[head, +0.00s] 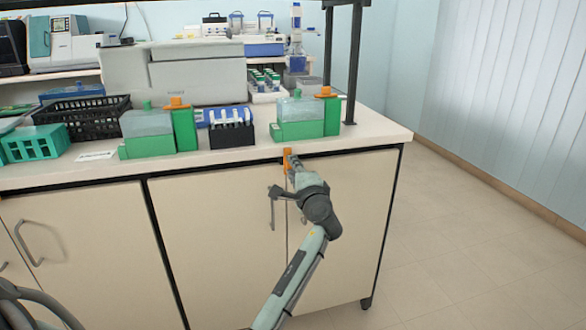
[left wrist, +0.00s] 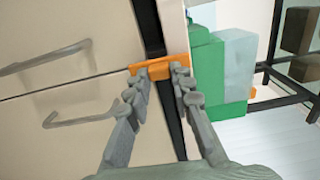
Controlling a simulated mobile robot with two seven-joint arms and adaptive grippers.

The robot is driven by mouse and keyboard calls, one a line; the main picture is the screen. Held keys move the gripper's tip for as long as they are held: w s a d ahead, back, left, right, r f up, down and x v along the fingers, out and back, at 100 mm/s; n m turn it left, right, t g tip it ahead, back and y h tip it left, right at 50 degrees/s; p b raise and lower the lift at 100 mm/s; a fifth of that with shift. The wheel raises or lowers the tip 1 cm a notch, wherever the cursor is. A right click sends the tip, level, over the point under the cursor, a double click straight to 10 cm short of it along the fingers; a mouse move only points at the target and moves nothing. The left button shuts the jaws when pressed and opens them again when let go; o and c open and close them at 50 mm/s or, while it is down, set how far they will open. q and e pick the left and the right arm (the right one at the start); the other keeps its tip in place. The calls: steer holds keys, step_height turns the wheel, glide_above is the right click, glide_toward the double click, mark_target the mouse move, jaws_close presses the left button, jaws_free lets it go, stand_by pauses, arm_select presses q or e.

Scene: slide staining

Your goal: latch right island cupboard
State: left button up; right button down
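The right island cupboard has two beige doors, a left one (head: 215,240) and a right one (head: 345,215). An orange latch (head: 287,160) sits at their seam, just under the countertop edge. In the left wrist view the orange latch (left wrist: 160,66) lies across the dark gap between doors and counter. My left gripper (head: 290,168) is at the latch. In the left wrist view the fingertips (left wrist: 160,72) are a little apart, with orange showing between and behind them; whether they press on it I cannot tell. My right gripper is out of view.
Grey bar handles (left wrist: 75,117) stand out from the doors close to the left gripper. Green boxes (head: 306,130), a black rack (head: 231,135) and a black basket (head: 85,117) stand on the countertop (head: 215,158). The floor (head: 450,245) at right is clear.

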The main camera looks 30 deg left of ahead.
arm_select(q)
steer(key=o, duration=0.5)
steer(key=shift+c, duration=0.2)
steer(key=v, duration=1.2)
